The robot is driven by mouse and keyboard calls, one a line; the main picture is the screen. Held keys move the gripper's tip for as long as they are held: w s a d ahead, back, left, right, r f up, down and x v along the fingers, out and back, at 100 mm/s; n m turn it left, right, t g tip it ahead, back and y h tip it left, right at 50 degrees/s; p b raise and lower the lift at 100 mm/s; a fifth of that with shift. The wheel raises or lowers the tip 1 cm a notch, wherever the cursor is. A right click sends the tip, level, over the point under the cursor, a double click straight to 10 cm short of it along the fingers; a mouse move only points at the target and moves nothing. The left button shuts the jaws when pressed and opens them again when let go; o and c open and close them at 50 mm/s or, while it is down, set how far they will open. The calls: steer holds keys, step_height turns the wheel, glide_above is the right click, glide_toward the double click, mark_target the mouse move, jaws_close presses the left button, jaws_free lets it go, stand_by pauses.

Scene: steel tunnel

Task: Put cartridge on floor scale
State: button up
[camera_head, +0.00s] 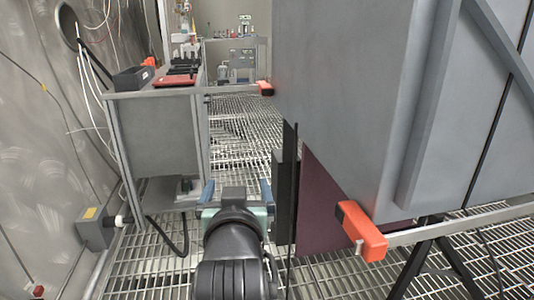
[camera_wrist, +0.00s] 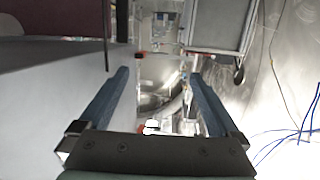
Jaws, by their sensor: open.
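My gripper (camera_head: 237,190) is low in the middle of the head view, above the grating floor, with its two blue fingers apart. In the wrist view my gripper (camera_wrist: 158,76) is open, and nothing is between its fingertips. I cannot make out a cartridge for certain in either view. I cannot pick out a floor scale either; the large grey cabinet hides part of the floor on the right.
A grey bench (camera_head: 155,135) with a red tray (camera_head: 176,80) and a dark box (camera_head: 133,77) stands left. A large grey cabinet (camera_head: 345,90) fills the right, with an orange bumper (camera_head: 362,232) below. Grating floor (camera_head: 240,130) runs between them toward equipment (camera_head: 241,60) at the back.

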steer(key=s+d+r+t, duration=0.2)
steer(key=s+r+t, duration=0.3)
steer(key=s+r, duration=0.4)
steer(key=s+d+r+t+h, duration=0.1)
steer(key=s+d+r+t, duration=0.2)
steer(key=r, duration=1.6)
steer(key=s+t, duration=0.3)
steer(key=s, duration=0.4)
steer(key=shift+r+m, duration=0.3)
steer(key=shift+m, duration=0.1)
step_height(320, 180, up, 54)
steer(key=p, duration=5.4)
